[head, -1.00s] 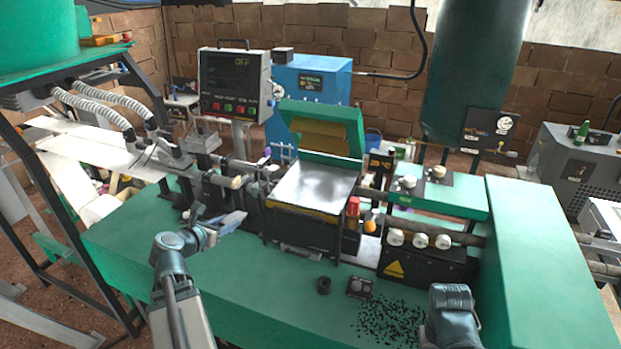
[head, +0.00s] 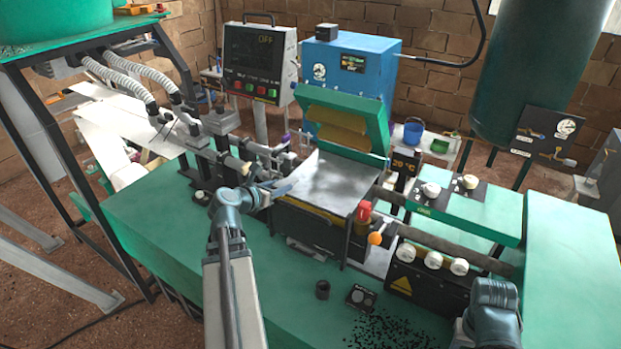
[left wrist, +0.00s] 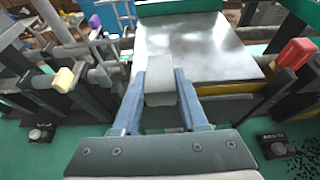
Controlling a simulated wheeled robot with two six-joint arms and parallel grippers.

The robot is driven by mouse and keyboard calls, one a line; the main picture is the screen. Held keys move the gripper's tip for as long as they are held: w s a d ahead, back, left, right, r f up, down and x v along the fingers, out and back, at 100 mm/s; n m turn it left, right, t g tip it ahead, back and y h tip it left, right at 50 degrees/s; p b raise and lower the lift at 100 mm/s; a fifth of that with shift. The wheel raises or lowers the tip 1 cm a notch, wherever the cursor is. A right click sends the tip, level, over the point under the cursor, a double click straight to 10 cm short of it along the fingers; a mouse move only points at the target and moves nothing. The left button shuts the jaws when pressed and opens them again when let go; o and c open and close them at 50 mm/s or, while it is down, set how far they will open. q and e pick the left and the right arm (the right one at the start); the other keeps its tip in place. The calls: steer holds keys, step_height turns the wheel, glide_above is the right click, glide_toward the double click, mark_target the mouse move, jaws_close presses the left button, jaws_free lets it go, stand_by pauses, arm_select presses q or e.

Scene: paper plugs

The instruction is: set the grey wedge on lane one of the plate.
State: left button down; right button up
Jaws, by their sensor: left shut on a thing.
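The plate (head: 335,180) is a flat shiny metal surface under a raised green lid, mid-bench in the head view. It also fills the upper middle of the left wrist view (left wrist: 198,48). My left gripper (head: 280,188) is at the plate's left edge in the head view. In the left wrist view its blue fingers are shut on the grey wedge (left wrist: 160,88), a small pale block that overlaps the plate's near edge. I cannot tell whether it touches the plate. No lane marks are legible. Only my right arm's wrist shows at the lower right; its gripper is hidden.
A monitor (head: 262,62) reading OFF and a blue cabinet (head: 350,75) stand behind. A red knob (head: 364,211) and an orange ball handle (head: 375,239) are right of the plate. Black granules (head: 400,330) lie on the green bench, its left front clear.

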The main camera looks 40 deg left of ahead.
arm_select(q)
steer(key=b, duration=0.1)
glide_above(307, 184)
steer(key=shift+a+f, duration=0.1)
steer(key=shift+f, duration=0.55)
step_height(307, 184, down, 4)
steer(key=b, duration=0.3)
steer(key=shift+r+b, duration=0.1)
steer(key=shift+b, duration=0.3)
steer(key=shift+r, duration=0.15)
steer(key=c, duration=0.9)
jaws_free()
steer(key=shift+f, duration=0.2)
steer(key=o, duration=0.5)
steer(key=shift+c, duration=0.2)
steer(key=shift+r, duration=0.1)
